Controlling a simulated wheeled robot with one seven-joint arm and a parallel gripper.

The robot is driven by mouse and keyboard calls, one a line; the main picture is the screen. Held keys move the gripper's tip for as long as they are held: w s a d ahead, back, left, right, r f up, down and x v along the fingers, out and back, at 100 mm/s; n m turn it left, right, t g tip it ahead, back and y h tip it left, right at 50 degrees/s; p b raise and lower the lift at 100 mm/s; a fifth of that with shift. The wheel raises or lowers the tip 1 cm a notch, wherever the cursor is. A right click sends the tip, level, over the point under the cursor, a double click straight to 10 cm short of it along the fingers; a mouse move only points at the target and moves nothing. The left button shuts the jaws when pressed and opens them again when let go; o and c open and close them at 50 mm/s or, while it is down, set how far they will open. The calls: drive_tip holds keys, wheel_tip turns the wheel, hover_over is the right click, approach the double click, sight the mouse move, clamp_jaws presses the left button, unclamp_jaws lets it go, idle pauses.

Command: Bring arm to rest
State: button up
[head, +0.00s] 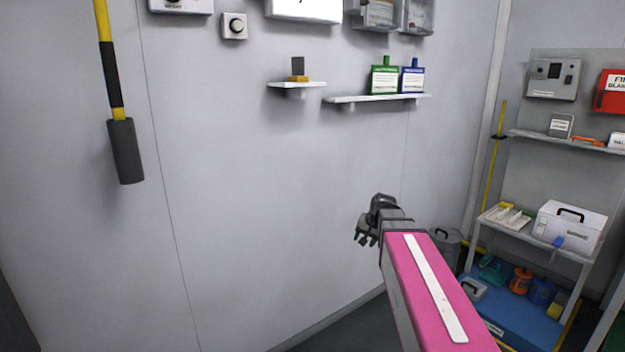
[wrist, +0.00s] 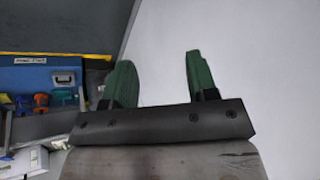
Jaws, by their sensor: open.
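My arm, with a pink link, reaches up from the lower right in the head view. My gripper (head: 366,232) is at its far end, in front of the pale wall and below the wall shelves. In the wrist view my gripper (wrist: 158,80) shows two green fingers spread apart with nothing between them. The fingers touch nothing that I can see. The jaws are small and dark in the head view.
A small shelf (head: 296,85) and a longer shelf (head: 378,98) with green (head: 384,80) and blue (head: 412,80) containers are on the wall. A rack (head: 484,226) with a white case (head: 569,226) stands right. A yellow-handled tool (head: 126,150) hangs left. The wall's middle is bare.

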drive_tip(key=s+f+n+g+h, duration=0.2)
drive_tip(key=s+f+n+g, duration=0.1)
drive_tip(key=s+f, duration=1.2)
drive_tip(key=s+g, duration=0.1)
drive_tip(key=s, duration=0.1)
drive_tip(key=shift+s+f+h, duration=0.3)
drive_tip(key=shift+s+h, duration=0.05)
drive_tip(key=shift+h, duration=0.05)
